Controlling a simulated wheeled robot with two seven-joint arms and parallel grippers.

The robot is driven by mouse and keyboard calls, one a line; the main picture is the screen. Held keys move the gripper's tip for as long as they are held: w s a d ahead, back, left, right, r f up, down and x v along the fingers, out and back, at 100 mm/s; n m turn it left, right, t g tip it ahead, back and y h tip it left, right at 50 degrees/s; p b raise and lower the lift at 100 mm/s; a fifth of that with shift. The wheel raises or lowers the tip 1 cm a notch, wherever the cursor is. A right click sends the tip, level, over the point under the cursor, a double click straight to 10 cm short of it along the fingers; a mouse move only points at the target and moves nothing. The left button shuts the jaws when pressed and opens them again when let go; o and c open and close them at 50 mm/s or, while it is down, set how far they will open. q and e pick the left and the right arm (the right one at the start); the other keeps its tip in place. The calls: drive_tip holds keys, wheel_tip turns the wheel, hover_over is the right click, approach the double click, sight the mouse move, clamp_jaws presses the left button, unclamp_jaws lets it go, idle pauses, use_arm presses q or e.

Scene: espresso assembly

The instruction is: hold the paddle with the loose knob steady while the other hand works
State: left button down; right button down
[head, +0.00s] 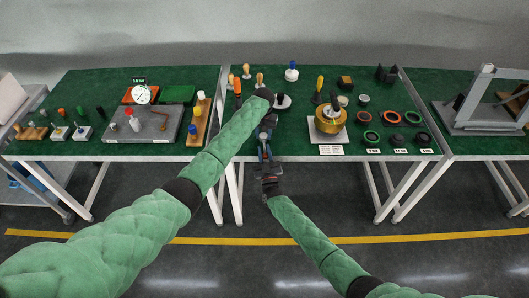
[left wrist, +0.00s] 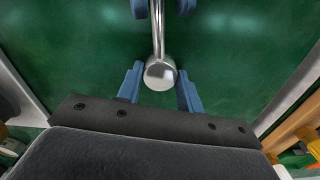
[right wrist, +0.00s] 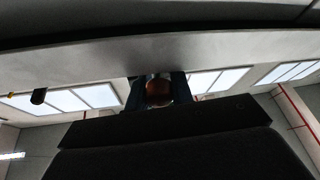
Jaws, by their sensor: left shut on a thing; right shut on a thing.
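The paddle (left wrist: 158,35) is a shiny metal rod with a rounded end, seen between the blue fingers of my left gripper (left wrist: 160,78). My left gripper is shut on it. Blue fingers of my right gripper (left wrist: 163,7) show at the far end of the rod. In the right wrist view a brown-red round knob (right wrist: 159,93) with a metal collar sits between the dark fingers of my right gripper (right wrist: 159,82), which is shut on it. In the head view my left gripper (head: 267,121) is above my right gripper (head: 264,154) at the front table edge; the paddle is hardly visible there.
The green middle table (head: 300,105) holds a brass-coloured pot (head: 328,121) on a white plate, several rings and small tools. On the left table stand a grey plate (head: 145,124) and a dial gauge (head: 141,95). A grey frame (head: 468,100) stands at right. The floor in front is clear.

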drive_tip(key=shift+d+m+h, duration=0.1)
drive_tip(key=shift+m+h, duration=0.75)
drive_tip(key=shift+m, duration=0.75)
drive_tip(key=shift+d+m+h, duration=0.1)
drive_tip(key=shift+m+h, duration=0.75)
drive_tip(key=shift+m, duration=0.75)
drive_tip(key=c, duration=1.2)
unclamp_jaws()
drive_tip(key=v, duration=1.2)
drive_tip(key=shift+f, duration=0.3)
drive_tip(key=shift+w, duration=0.1)
